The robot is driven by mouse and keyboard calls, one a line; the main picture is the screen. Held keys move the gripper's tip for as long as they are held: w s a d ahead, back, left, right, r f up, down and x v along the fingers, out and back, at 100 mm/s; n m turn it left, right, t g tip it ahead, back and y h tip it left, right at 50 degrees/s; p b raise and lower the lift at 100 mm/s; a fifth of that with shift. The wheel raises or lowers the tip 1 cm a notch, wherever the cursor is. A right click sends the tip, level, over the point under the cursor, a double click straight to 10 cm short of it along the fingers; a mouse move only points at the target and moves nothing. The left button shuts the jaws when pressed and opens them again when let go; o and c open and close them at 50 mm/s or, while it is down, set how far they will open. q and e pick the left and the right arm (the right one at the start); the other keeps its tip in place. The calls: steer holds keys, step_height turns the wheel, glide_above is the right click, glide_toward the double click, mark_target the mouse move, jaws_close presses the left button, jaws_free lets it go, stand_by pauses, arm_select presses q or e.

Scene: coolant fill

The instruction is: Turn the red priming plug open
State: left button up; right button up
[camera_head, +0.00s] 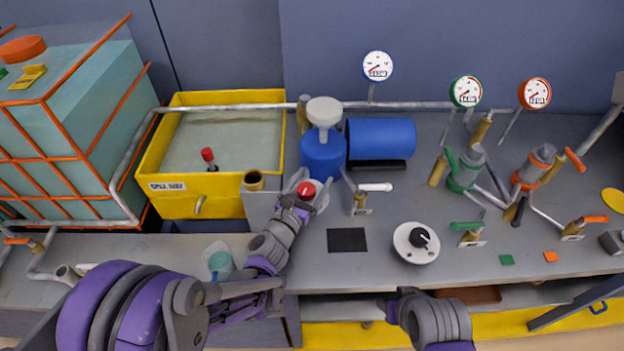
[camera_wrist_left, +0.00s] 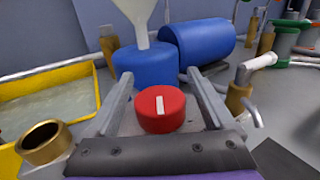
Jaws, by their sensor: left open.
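The red priming plug (camera_head: 306,189) is a round red cap with a white bar on top, in front of the blue pump with a funnel. In the left wrist view the plug (camera_wrist_left: 160,108) sits between the two spread fingers of my left gripper (camera_wrist_left: 163,98), with a visible gap on each side. The white bar points roughly away from the gripper. In the head view my left gripper (camera_head: 303,199) reaches the plug from the front left. My right gripper (camera_head: 390,307) shows only in part at the table's front edge, and its fingers are not clear.
The blue pump (camera_head: 323,154) with its white funnel stands just behind the plug, beside a blue motor (camera_head: 381,138). A brass pipe end (camera_head: 253,181) and the yellow spill tank (camera_head: 185,205) lie left. A white-handled valve (camera_head: 374,187) is close on the right.

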arm_select(q)
steer(key=c, duration=1.4)
steer(key=shift+o, duration=0.2)
steer(key=shift+d+f+m+g+h+b, duration=0.15)
steer(key=shift+m+g+h+b, duration=0.4)
steer(key=shift+h+b, duration=0.35)
steer(key=shift+s+m+g+h+b, duration=0.15)
steer(key=shift+m+g+h+b, duration=0.45)
steer(key=shift+m+h, duration=0.2)
steer(key=shift+s+d+m+g+h+b, duration=0.15)
steer(key=shift+m+g+h+b, duration=0.1)
steer(key=shift+m+g+h, duration=0.35)
steer(key=shift+s+d+m+g+h+b, duration=0.1)
steer(key=shift+d+m+g+h+b, duration=0.1)
steer(key=shift+m+g+h, duration=0.35)
steer(key=shift+s+d+m+g+h+b, duration=0.1)
steer(key=shift+s+m+g+h+b, duration=0.1)
steer(key=shift+m+g+h, duration=0.55)
steer(key=shift+s+d+m+g+h+b, duration=0.15)
steer(key=shift+m+g+h, duration=0.3)
steer(key=shift+g, duration=0.6)
